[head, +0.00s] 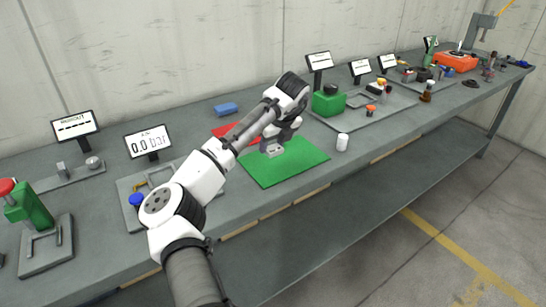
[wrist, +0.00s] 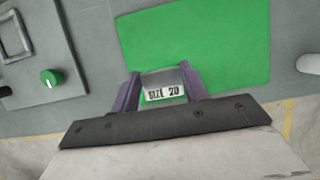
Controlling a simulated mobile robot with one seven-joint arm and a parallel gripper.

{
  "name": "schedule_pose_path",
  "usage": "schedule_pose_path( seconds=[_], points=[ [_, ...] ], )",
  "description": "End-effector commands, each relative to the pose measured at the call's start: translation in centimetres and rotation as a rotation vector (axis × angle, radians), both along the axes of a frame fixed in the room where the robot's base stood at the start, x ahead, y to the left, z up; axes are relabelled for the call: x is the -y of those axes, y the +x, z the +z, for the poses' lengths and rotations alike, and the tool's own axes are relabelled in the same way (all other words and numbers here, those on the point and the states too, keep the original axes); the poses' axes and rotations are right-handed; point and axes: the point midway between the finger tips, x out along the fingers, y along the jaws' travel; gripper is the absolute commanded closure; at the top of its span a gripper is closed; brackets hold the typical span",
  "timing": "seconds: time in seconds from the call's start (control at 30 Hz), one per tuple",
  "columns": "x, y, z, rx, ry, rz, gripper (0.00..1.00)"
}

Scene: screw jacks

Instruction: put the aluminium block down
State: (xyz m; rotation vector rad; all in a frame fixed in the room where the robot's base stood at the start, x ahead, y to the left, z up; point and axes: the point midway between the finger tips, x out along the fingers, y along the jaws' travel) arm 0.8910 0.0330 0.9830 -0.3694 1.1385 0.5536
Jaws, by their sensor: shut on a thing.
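The aluminium block (wrist: 163,84) is a small silver-grey block with a white label that seems to read "SIZE 20". My gripper (wrist: 165,90) is shut on it, one purple finger on each side. In the head view the block (head: 272,150) shows below my gripper (head: 274,144), over the green mat (head: 285,172). In the wrist view the green mat (wrist: 222,45) lies behind and around the block. I cannot tell whether the block touches the mat or hangs a little above it.
A white cylinder (head: 342,142) stands just right of the green mat. A red mat (head: 228,130) lies behind, partly hidden by my arm. A blue block (head: 226,109) lies farther back. A plate with a green knob (wrist: 50,77) is left of the mat. Most of the mat is bare.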

Motion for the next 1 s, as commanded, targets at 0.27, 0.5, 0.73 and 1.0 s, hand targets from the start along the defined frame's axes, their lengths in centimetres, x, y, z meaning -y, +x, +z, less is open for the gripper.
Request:
schedule_pose_path(
  seconds=[0.27, 0.5, 0.73, 1.0],
  points=[
    [0.0, 0.0, -2.4, 0.002, 0.000, 0.001, 0.83],
    [0.0, 0.0, -5.7, 0.000, 0.000, 0.000, 0.83],
    [0.0, 0.0, -6.3, 0.002, 0.001, 0.001, 0.83],
    [0.0, 0.0, -6.6, 0.001, 0.001, 0.000, 0.44]
  ],
)
